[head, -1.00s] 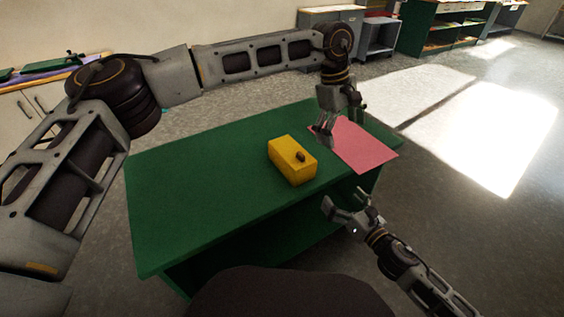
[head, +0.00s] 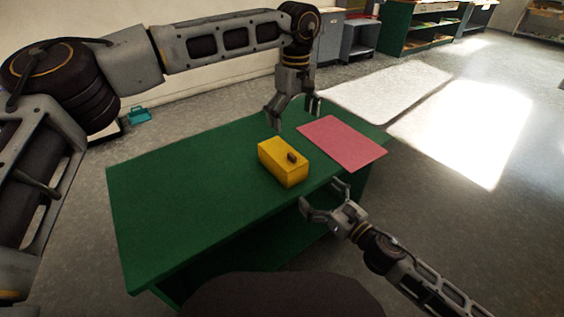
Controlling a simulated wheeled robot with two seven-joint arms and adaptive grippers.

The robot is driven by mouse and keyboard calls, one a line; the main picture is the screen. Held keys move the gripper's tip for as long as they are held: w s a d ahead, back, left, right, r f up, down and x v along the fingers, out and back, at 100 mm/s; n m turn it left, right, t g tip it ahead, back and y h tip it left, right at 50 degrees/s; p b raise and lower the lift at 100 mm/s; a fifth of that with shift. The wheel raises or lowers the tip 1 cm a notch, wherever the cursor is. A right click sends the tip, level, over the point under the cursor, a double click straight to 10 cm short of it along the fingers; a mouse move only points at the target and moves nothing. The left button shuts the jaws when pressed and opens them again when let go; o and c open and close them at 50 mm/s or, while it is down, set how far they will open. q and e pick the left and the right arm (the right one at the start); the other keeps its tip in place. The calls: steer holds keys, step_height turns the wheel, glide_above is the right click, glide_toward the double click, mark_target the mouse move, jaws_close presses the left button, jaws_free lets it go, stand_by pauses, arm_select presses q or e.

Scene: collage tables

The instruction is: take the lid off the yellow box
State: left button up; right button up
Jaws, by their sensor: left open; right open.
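The yellow box (head: 281,168) sits on the green table (head: 190,200), right of the table's middle. Its lid (head: 276,149) is on top and has a small dark knob (head: 291,157). My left gripper (head: 294,122) is open and empty, above and behind the box, with its fingers pointing down. My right gripper (head: 324,197) is open and empty, at the table's front edge, to the lower right of the box. Neither gripper appears to touch the box.
A pink sheet (head: 343,143) lies on the table to the right of the box. The table's left part is clear. Shelves and cabinets (head: 419,27) stand along the far wall. A small teal item (head: 138,115) is on the floor behind the table.

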mark_target(290, 167)
steer(key=shift+w, duration=0.15)
steer(key=shift+x, duration=6.65)
